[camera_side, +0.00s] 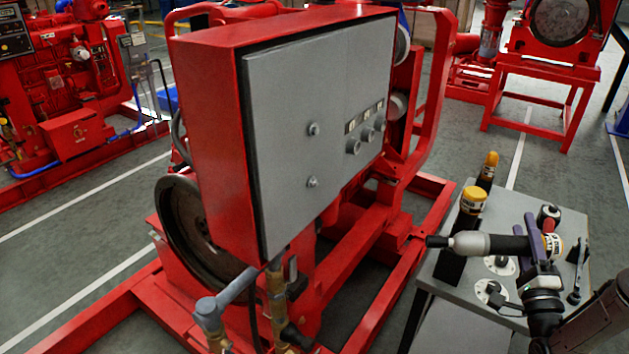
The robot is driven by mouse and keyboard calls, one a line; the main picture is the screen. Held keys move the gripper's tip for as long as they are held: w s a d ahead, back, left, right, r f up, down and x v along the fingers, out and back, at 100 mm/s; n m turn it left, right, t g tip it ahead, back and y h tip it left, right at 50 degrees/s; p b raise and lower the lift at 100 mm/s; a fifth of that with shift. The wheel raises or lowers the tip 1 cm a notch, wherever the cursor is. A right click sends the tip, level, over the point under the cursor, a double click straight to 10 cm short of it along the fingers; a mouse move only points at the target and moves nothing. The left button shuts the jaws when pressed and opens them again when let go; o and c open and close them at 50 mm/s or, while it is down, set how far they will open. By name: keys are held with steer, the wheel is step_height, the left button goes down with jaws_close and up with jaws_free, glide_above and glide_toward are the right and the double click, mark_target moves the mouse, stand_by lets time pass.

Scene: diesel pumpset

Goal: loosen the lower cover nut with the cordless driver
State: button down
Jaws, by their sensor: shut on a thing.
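The cordless driver (490,244) has a grey nose, a black body and a yellow rear end. It lies roughly level, its dark tip pointing left toward the red cabinet. My gripper (533,240), with purple fingers, is shut on the driver near its rear, above the grey table. The lower cover nut (312,182) is on the grey cover (285,165) of the cabinet, below a similar upper nut (313,129). The driver tip is well apart from both nuts, to their right and lower in the picture.
The grey table (565,225) bears two upright yellow-topped tools (473,200) (488,165), pale round discs (500,264) and a dark tool (577,270) at its right. Knobs (367,135) stick out of the cover. Red frame rails (385,310) and a grey pipe (228,297) lie below the cabinet.

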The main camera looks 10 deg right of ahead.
steer(key=shift+r, duration=0.15)
steer(key=a+r+m+g+h, duration=0.1)
steer(key=a+r, duration=0.1)
steer(key=w+a+r+m+g+h, duration=0.1)
steer(key=a+r+g+h, duration=0.1)
steer(key=a+r, duration=0.1)
steer(key=a+r+m+g+h, duration=0.2)
steer(key=r, duration=0.1)
steer(key=shift+w+a, duration=0.2)
steer(key=s+a+r+m+g, duration=0.1)
steer(key=s+a+g, duration=0.3)
steer(key=a, duration=0.9)
steer(key=s, duration=0.3)
steer(key=shift+r+m+g, duration=0.3)
steer(key=shift+m+g, duration=0.1)
steer(key=shift+s, duration=0.1)
